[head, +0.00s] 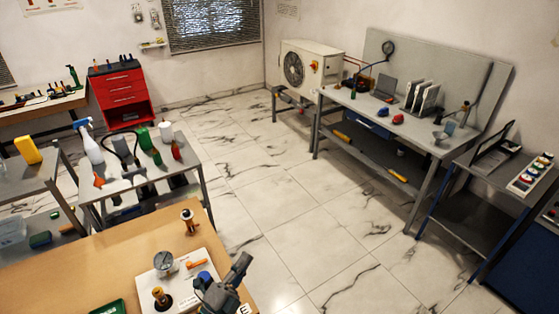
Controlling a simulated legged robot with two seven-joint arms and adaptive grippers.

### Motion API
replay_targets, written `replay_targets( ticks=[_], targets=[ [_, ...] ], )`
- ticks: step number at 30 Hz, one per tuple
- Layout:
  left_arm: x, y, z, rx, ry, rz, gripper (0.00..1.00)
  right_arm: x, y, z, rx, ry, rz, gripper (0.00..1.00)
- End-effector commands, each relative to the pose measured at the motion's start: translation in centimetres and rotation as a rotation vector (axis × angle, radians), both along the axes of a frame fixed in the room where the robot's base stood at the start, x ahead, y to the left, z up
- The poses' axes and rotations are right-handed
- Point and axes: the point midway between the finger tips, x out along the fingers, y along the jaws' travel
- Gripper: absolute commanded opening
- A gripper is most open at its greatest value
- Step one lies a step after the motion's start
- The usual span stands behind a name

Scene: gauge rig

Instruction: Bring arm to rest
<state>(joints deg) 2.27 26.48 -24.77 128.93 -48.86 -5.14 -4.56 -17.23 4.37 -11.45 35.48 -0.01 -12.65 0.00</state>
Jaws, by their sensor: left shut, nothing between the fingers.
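My left gripper (224,285) is dark grey and shut, with nothing in it. It is at the bottom middle of the head view, over the right edge of the wooden table (100,262). A white plate (184,284) lies on the table just left of the gripper. It carries a round gauge (163,262), an orange handle (196,264), a blue knob (204,275) and a brass fitting (161,297). The gripper hides the plate's right part. I cannot tell if it touches the blue knob. My right gripper is not in view.
A brass-and-black part (188,219) stands near the table's far corner. A green tray (108,308) lies at the front edge. A grey bench (120,183) with bottles stands behind. The tiled floor (300,215) to the right is clear up to the workbench (390,117).

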Motion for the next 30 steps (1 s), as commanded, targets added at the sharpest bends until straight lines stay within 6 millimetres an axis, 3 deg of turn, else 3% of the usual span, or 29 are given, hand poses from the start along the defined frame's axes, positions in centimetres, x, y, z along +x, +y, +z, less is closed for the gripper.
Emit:
replay_targets(
  ticks=[1,4,6,9,12,15,23,24,30],
  targets=[
    [0.7,2.6,-2.0,-0.127,0.150,0.099,0.00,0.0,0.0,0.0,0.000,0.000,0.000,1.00],
    [0.9,7.8,-8.3,-0.360,0.486,0.308,0.00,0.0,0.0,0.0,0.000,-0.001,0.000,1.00],
    [-0.7,10.4,-13.4,-0.486,0.716,0.436,0.00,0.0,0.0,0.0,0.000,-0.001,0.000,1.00],
    [-4.4,12.5,-19.8,-0.611,1.009,0.585,0.00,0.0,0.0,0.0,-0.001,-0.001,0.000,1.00],
    [-8.7,13.2,-24.4,-0.686,1.243,0.692,0.00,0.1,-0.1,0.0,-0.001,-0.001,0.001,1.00],
    [-12.7,13.2,-27.5,-0.731,1.433,0.771,0.00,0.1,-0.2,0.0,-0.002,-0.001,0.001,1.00],
    [-22.4,12.1,-31.8,-0.783,1.833,0.913,0.00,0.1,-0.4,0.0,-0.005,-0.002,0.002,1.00],
    [-23.2,12.0,-32.5,-0.783,1.871,0.926,0.00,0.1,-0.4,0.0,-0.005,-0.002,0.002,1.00],
    [-21.7,11.8,-39.7,-0.764,1.884,0.939,0.00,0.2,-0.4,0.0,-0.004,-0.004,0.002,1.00]
  ],
)
